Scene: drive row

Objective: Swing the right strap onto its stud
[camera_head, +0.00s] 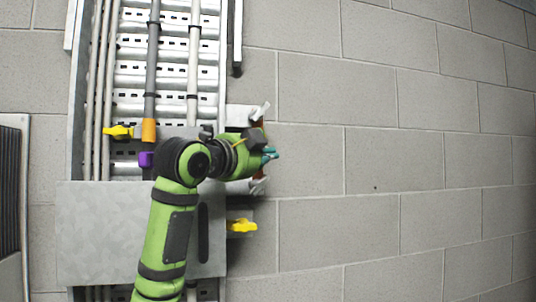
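My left gripper (270,156) is at the end of my green arm, in front of the right edge of the metal tray. Its teal fingertips point right and look close together; whether anything is between them cannot be told. A reddish-brown piece (258,124), perhaps a strap, shows just above the gripper and again below it; the gripper hides its middle. I cannot tell which part is the stud. My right gripper is not in view.
A ladder-like metal tray (126,54) with several pipes runs up the block wall (400,150). A yellow handle (118,131), an orange collar (149,130) and a purple collar (146,159) are left of my wrist. Another yellow handle (242,226) is below. The wall at right is clear.

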